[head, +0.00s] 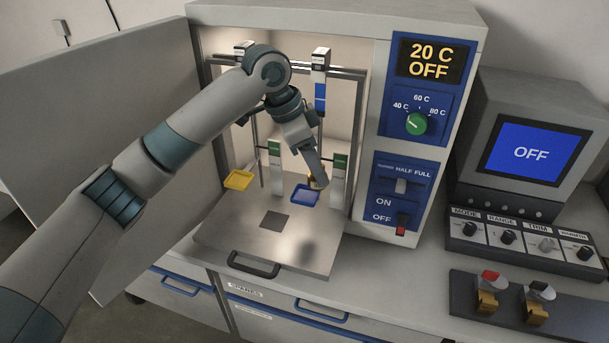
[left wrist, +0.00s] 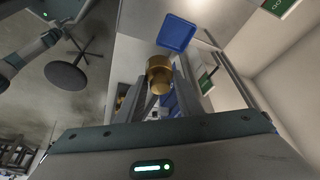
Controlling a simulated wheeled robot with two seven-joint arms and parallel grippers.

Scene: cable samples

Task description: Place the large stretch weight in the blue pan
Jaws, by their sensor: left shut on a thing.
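My left gripper (head: 317,182) reaches into the open chamber and is shut on the large brass stretch weight (left wrist: 160,70). In the left wrist view the weight sits between the fingertips of the left gripper (left wrist: 161,82). In the head view the weight is mostly hidden by the fingers; a little brass shows at the upper right of the blue pan (head: 304,197). The blue pan also shows in the left wrist view (left wrist: 177,32), just past the weight, and looks empty there. I cannot tell whether the weight touches the pan. My right gripper is in neither view.
A yellow pan (head: 238,180) hangs to the left. Upright stands and green-labelled posts (head: 338,175) are close to my gripper. A metal shelf with a handle (head: 254,265) extends in front. The chamber door (head: 95,130) is open at left; the control panel (head: 410,140) stands right.

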